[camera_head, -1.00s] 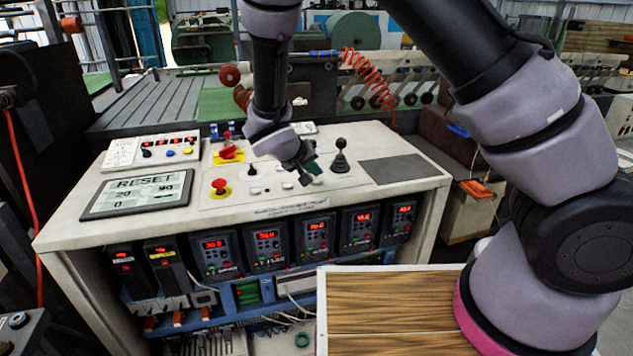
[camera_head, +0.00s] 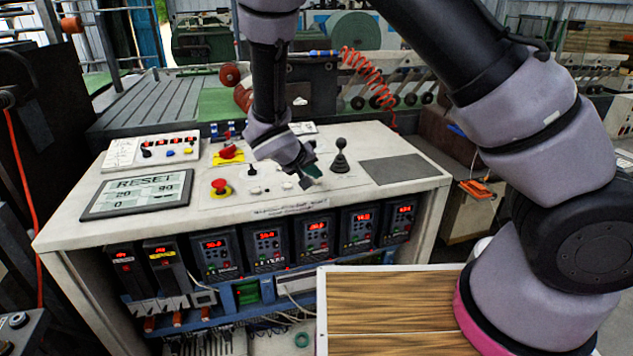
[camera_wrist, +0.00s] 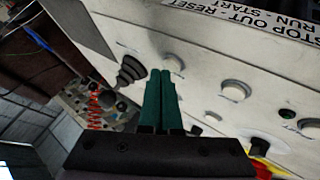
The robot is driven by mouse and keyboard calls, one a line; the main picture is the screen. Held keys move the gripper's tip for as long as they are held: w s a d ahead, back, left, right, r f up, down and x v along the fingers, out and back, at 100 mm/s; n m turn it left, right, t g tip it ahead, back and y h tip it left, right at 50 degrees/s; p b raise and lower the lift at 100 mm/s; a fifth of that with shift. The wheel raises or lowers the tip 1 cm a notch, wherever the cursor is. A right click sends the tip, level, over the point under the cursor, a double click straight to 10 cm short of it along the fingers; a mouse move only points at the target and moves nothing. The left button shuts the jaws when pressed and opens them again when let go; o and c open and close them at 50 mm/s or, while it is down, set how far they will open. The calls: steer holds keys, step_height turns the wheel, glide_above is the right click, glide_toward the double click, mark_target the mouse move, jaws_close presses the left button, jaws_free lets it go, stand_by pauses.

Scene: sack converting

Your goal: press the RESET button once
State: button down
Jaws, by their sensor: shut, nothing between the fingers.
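A white control console (camera_head: 100,215) carries a screen (camera_head: 138,193) that reads RESET with numbers. My gripper (camera_head: 312,178) is shut and empty, low over the console top, left of a black joystick (camera_head: 341,157). In the wrist view its two green fingers (camera_wrist: 161,73) are together, with their tips beside or over a round white button (camera_wrist: 174,62); contact cannot be told. Other white buttons (camera_wrist: 236,90) lie to the right. A label strip (camera_wrist: 235,35) reads STOP, OUT, RESET, RUN, START; which button is RESET I cannot tell.
A red emergency knob (camera_head: 220,187) on a yellow base and a red switch (camera_head: 229,151) stand left of my gripper. A dark flat pad (camera_head: 399,169) lies right of the joystick. A wooden-topped surface (camera_head: 390,312) is in front of the console at right.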

mark_target(315, 186)
steer(key=shift+f, duration=0.4)
stand_by(0.5)
steer(key=shift+r, duration=0.8)
step_height(315, 186, up, 5)
steer(key=shift+r, duration=0.1)
stand_by(0.6)
stand_by(0.4)
